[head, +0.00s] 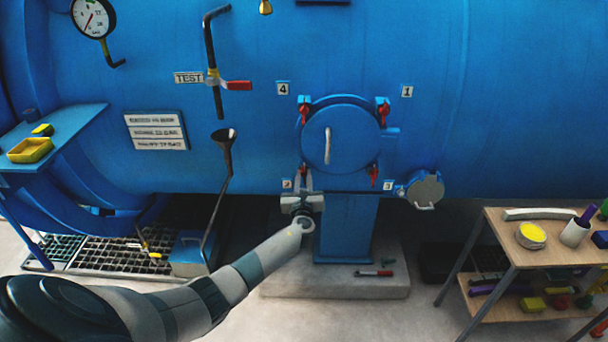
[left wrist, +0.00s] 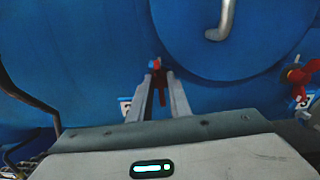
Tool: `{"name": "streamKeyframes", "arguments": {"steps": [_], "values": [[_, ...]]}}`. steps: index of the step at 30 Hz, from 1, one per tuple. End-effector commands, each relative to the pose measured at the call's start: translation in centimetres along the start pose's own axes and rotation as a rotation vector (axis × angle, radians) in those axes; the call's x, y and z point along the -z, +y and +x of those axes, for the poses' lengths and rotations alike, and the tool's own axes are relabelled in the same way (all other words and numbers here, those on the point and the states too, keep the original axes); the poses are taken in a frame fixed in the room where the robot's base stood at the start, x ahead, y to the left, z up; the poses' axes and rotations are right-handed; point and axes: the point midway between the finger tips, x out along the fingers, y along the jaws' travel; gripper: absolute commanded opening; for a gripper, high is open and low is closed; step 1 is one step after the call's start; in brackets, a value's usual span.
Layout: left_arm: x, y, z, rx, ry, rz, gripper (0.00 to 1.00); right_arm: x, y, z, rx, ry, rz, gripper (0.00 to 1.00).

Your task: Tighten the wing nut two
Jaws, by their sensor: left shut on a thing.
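The round blue door (head: 341,136) with a pale curved handle (head: 328,146) is closed on the big blue autoclave. Wing nut two is at its lower left, by label 2 (head: 287,184), and is mostly hidden by my gripper in the head view. In the left wrist view red wing nut two (left wrist: 156,66) shows between the fingertips. My left gripper (head: 306,178) is shut on it, reaching up from below; it also shows in the left wrist view (left wrist: 158,78). My right gripper is in neither view.
Other red wing nuts sit by label 4 (head: 304,114), label 1 (head: 383,112) and label 3 (head: 373,175). A blue post (head: 345,230) stands below the door. A small round port (head: 427,189) is at right. A wooden table (head: 500,235) with items stands further right.

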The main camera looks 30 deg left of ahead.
Motion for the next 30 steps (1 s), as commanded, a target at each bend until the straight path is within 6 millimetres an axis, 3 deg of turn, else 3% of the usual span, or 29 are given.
{"name": "streamKeyframes", "arguments": {"steps": [9, 22, 23, 25, 30], "values": [[0.27, 0.0, -0.14, 0.0, 0.004, 0.114, 0.0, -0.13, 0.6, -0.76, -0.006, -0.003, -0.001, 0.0], [0.36, 0.0, -0.15, 0.001, 0.005, 0.125, 0.0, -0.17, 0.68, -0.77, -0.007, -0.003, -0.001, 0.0], [0.36, 0.01, -0.15, 0.001, 0.005, 0.125, 0.22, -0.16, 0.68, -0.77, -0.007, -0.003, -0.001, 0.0], [0.32, 0.0, -0.13, 0.001, 0.004, 0.125, 0.36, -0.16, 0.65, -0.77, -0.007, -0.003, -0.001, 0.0], [0.19, 0.0, -0.08, 0.0, 0.002, 0.124, 0.36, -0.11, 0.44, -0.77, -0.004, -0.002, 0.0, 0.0]]}}
